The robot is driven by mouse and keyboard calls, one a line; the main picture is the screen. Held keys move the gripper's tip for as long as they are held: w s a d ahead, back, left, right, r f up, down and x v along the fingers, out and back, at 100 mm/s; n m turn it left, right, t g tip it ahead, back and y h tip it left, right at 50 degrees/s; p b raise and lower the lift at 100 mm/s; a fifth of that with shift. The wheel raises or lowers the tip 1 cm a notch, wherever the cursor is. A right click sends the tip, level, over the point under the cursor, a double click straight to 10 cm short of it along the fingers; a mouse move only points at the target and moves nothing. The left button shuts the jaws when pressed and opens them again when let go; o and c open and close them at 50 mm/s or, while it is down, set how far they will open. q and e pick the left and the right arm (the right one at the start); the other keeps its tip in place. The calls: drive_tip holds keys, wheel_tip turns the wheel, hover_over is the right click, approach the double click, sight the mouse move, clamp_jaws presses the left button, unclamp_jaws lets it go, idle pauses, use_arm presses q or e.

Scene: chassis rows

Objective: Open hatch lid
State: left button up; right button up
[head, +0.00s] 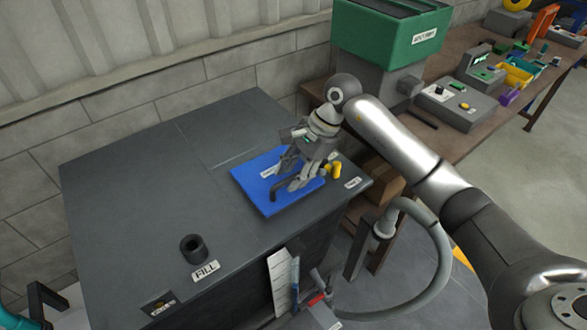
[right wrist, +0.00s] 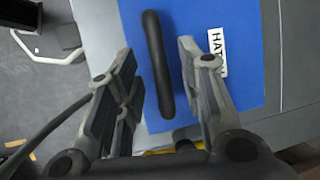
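The hatch lid (head: 255,190) is a flat blue plate lying closed on top of a dark grey cabinet. It also fills the middle of the right wrist view (right wrist: 245,85). A black bar handle (right wrist: 157,70) stands on it, beside a white label reading "HAT…", partly covered by a finger. My right gripper (head: 286,181) is over the lid, pointing down. In the right wrist view its fingers (right wrist: 157,55) are open on either side of the handle, with a gap showing on both sides. My left gripper is not in view.
The cabinet top (head: 130,190) bears a black filler neck (head: 194,248) with a "FILL" label (head: 206,271). A yellow fitting (head: 333,169) stands close to the lid's right edge. A green-topped machine (head: 390,35) and a cluttered workbench (head: 480,50) are behind. A grey hose (head: 440,265) curves at right.

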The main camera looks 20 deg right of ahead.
drive_tip(key=shift+f, duration=0.1)
clamp_jaws()
drive_tip(key=shift+a, duration=0.1)
idle(0.3)
